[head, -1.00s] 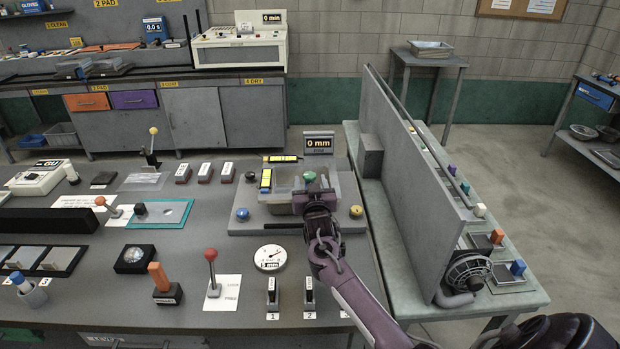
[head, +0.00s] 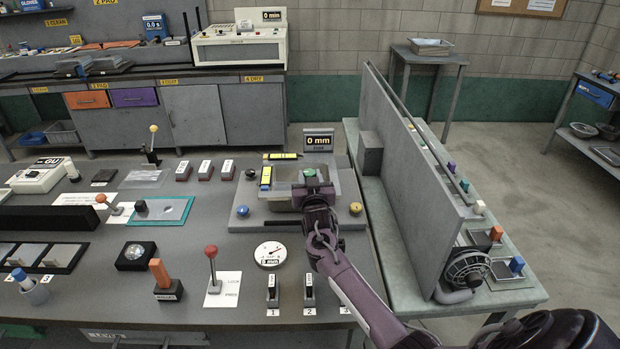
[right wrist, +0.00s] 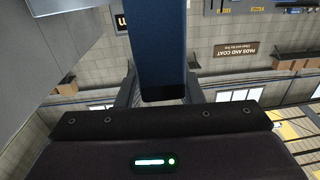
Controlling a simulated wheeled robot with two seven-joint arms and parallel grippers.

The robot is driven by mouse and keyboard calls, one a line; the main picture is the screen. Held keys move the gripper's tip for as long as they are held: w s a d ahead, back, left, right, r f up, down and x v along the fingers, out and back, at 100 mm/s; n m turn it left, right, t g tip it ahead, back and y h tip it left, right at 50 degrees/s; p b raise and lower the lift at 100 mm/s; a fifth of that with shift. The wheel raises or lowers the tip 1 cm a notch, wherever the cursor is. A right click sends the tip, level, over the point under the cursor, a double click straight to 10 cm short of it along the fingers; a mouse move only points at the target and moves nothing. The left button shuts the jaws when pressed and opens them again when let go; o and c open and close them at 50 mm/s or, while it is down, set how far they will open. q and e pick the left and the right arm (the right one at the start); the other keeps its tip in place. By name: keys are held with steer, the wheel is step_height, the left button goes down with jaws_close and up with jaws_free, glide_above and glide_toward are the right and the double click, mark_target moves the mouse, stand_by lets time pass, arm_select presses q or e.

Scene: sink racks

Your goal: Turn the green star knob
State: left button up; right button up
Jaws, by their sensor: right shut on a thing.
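The green star knob (head: 309,172) sits at the grey fixture (head: 285,221) on the bench, below the 0 mm display. In the head view my right gripper (head: 311,187) reaches it from the front and is shut on it; the fingers hide part of the knob. In the right wrist view a dark blue bar (right wrist: 160,50) fills the space ahead of the gripper's dark body, and no green shows there. My left gripper is not in view.
A tall grey panel (head: 420,190) stands close on the right.

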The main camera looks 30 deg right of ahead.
steer(key=shift+w+a+f+m+g+h+b, duration=0.1)
steer(key=shift+a+f+m+g+h+b, duration=0.1)
steer(key=shift+m+g+h+b, duration=0.35)
steer(key=m+g+h+b, duration=0.2)
steer(key=b, duration=0.1)
steer(key=m+g+h+b, duration=0.1)
steer(key=h+b, duration=0.1)
steer(key=b, duration=0.1)
steer(key=shift+w+a+m+g+h, duration=0.15)
steer(key=shift+w+m+g+h, duration=0.05)
steer(key=shift+m+g+h, duration=0.15)
steer(key=shift+r+m+g+h+b, duration=0.2)
steer(key=shift+m+g+h+b, duration=0.3)
steer(key=shift+b, duration=0.4)
steer(key=o, duration=1)
steer(key=shift+c, duration=0.2)
steer(key=shift+s+a, duration=0.2)
steer(key=shift+a, duration=0.05)
steer(key=b+v, duration=0.1)
steer(key=v, duration=0.6)
steer(key=shift+a+r, duration=0.1)
steer(key=shift+a, duration=0.05)
